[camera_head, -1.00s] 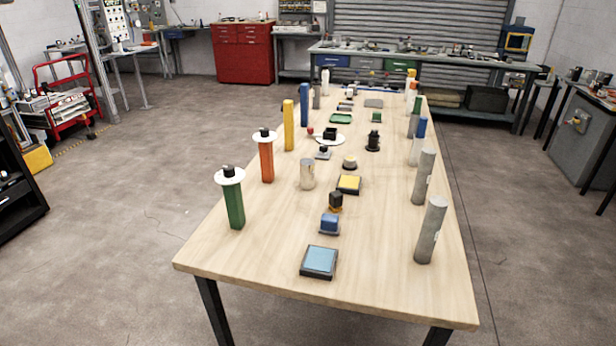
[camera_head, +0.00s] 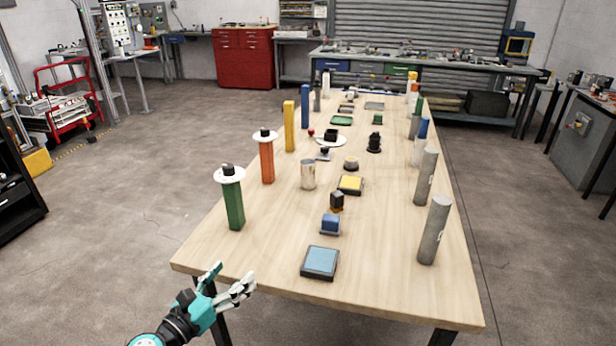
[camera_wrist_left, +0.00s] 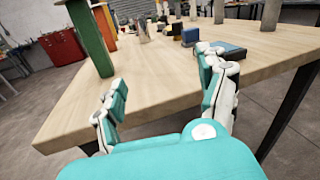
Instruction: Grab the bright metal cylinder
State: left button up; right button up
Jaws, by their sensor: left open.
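The bright metal cylinder (camera_head: 308,175) stands upright near the middle of the wooden table (camera_head: 215,255). It also shows in the left wrist view (camera_wrist_left: 143,32), beyond the fingers and between them. My left gripper (camera_head: 232,277) is at the table's front left edge, well short of the cylinder. Its teal and white fingers are spread and empty. In the left wrist view the open fingers (camera_wrist_left: 165,95) frame the table edge. My right gripper is not in view.
A green post (camera_head: 234,205) with a white disc stands at the left edge, with orange and yellow posts behind it. A light blue block (camera_head: 320,261) and a dark blue block (camera_head: 330,224) lie in front of the cylinder. Grey cylinders (camera_head: 435,230) line the right side.

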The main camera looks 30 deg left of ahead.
aim_at(307, 164)
jog(key=i+j, duration=0.2)
jog(key=i, duration=0.3)
jog(key=i+j, duration=0.15)
jog(key=i, duration=0.3)
